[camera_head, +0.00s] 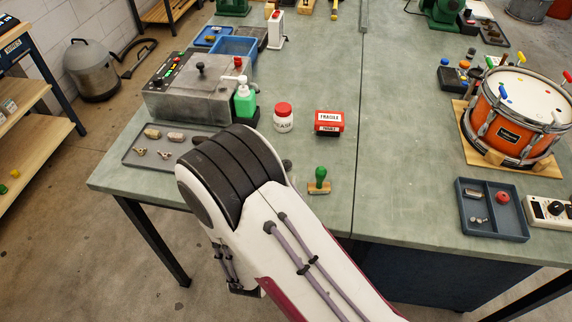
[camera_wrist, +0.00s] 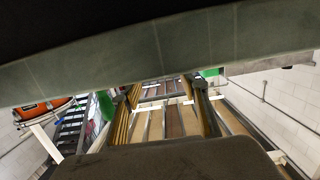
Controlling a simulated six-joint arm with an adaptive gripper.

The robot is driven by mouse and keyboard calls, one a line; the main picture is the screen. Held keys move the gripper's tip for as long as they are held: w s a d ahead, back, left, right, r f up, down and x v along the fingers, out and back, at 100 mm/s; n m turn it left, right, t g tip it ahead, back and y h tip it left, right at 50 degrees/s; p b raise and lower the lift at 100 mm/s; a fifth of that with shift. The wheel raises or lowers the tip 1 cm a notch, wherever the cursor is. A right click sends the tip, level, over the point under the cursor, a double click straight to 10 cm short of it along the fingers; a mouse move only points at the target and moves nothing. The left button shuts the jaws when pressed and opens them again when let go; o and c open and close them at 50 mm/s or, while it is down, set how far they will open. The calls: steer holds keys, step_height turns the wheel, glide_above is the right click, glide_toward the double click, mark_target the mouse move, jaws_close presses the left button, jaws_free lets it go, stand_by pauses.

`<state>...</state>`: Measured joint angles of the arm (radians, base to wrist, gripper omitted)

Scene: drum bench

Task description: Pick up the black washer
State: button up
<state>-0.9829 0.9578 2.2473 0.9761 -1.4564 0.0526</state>
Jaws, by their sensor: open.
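I cannot make out a black washer in either view. The grey tray (camera_head: 134,160) at the left front of the bench holds several small parts, among them brass wing nuts (camera_head: 164,154); my arm covers its right end. A dark part (camera_head: 199,140) shows there beside my arm, and a small dark object (camera_head: 287,164) peeks out to its right; I cannot tell what either is. In the wrist view my gripper (camera_wrist: 161,92) has its two fingers apart with nothing between them. In the head view my arm hides the gripper.
A grey metal box (camera_head: 200,100), a green bottle (camera_head: 245,102), a white jar (camera_head: 283,120) and a red box (camera_head: 329,122) stand behind my arm. A green-handled stamp (camera_head: 319,182) stands right of it. A divided tray (camera_head: 493,230) and a drum (camera_head: 515,118) are farther right. The bench middle is clear.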

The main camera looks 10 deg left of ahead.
steer(key=shift+w+f, duration=0.1)
steer(key=shift+w, duration=0.55)
steer(key=shift+w+d+f, duration=0.15)
steer(key=shift+w+f, duration=0.1)
steer(key=shift+w, duration=0.6)
steer(key=shift+w+d+f, duration=0.15)
steer(key=shift+w+f, duration=0.1)
steer(key=shift+w, duration=0.6)
steer(key=shift+w+f, duration=0.15)
steer(key=shift+w, duration=0.7)
steer(key=c, duration=0.7)
